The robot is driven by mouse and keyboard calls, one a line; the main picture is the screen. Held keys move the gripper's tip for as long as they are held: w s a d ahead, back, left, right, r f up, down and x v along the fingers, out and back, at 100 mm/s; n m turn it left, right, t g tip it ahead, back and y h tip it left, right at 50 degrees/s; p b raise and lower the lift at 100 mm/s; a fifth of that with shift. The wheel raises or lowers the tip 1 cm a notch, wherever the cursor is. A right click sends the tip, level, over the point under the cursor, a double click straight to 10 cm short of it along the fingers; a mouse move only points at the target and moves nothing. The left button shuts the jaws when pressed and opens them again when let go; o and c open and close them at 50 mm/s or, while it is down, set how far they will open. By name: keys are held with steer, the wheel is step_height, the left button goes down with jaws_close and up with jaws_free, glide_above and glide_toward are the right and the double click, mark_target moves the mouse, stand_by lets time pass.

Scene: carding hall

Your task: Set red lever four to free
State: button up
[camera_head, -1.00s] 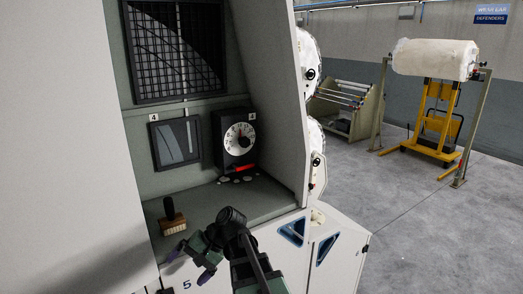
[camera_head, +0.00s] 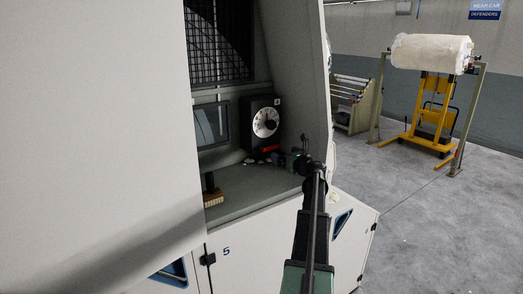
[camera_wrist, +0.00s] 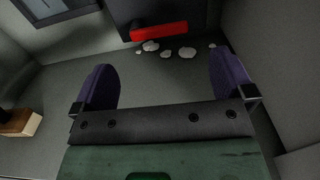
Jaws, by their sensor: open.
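The red lever (camera_head: 271,149) sticks out at the foot of a black box (camera_head: 262,122) with a white dial and a number plate that looks like 4. In the wrist view the red lever (camera_wrist: 159,32) lies nearly level ahead of my gripper. My gripper (camera_wrist: 165,80) is open, its two purple fingers wide apart with nothing between them. The lever is beyond the fingertips, apart from them, roughly centred between them. In the head view my gripper (camera_head: 290,160) is beside the lever's right end, its fingers partly hidden.
White fluff tufts (camera_wrist: 168,52) lie on the ledge below the lever. A brush (camera_head: 212,191) stands on the ledge at left. A dark framed window (camera_head: 211,125) is left of the box. The alcove's side wall (camera_head: 305,90) rises close at right.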

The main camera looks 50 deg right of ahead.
mark_target(272, 147)
steer(key=x, duration=1)
steer(key=shift+a, duration=0.15)
steer(key=c, duration=1)
steer(key=shift+o, duration=0.2)
steer(key=shift+a, duration=0.1)
